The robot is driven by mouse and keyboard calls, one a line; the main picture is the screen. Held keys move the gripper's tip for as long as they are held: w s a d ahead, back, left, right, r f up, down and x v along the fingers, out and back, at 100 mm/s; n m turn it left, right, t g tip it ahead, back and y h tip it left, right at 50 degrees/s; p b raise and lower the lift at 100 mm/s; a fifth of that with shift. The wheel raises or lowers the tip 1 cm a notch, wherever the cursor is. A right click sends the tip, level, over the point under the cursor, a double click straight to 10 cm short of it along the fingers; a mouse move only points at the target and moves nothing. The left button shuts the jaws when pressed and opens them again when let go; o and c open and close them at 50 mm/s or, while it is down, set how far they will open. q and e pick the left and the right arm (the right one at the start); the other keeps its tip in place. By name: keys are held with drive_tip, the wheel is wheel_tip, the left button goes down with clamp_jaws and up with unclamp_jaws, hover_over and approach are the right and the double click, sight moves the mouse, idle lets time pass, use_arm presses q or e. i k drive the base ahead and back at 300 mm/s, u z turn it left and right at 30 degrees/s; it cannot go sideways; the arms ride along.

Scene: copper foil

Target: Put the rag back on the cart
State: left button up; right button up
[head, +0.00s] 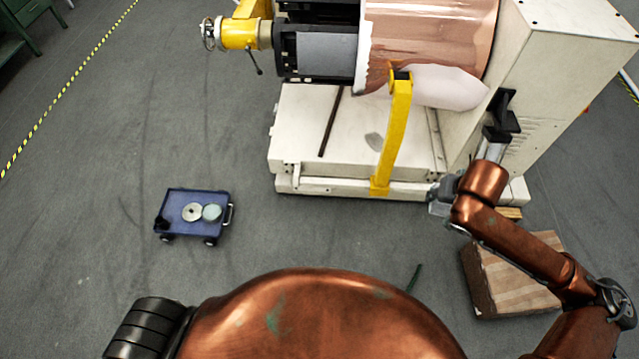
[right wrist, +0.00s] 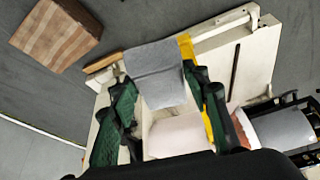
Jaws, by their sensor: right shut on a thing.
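The rag (right wrist: 155,65) is a light grey cloth between the two green-and-black fingers of my right gripper (right wrist: 160,88) in the right wrist view. The gripper is shut on it. In the head view a small grey shape at the end of my copper right arm (head: 441,196) is at the machine's front right; rag and gripper are hard to tell apart there. The blue cart (head: 175,222) stands on the floor at left, far from the right gripper, with two round discs (head: 201,212) on its top. My left gripper is not in view.
The white machine base (head: 300,160) with a copper roll (head: 435,35) and yellow post (head: 393,140) fills the upper middle. A brown striped box (head: 495,280) lies at right under my arm. The floor around the cart is clear. A thin green object (head: 414,278) lies nearby.

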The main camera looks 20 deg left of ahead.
sight(174, 202)
drive_tip(key=u, duration=0.45)
drive_tip(key=i, duration=1.75)
drive_tip(key=u, duration=1.5)
drive_tip(key=i, duration=0.95)
drive_tip(key=u, duration=1.5)
drive_tip(key=i, duration=0.35)
drive_tip(key=u, duration=0.35)
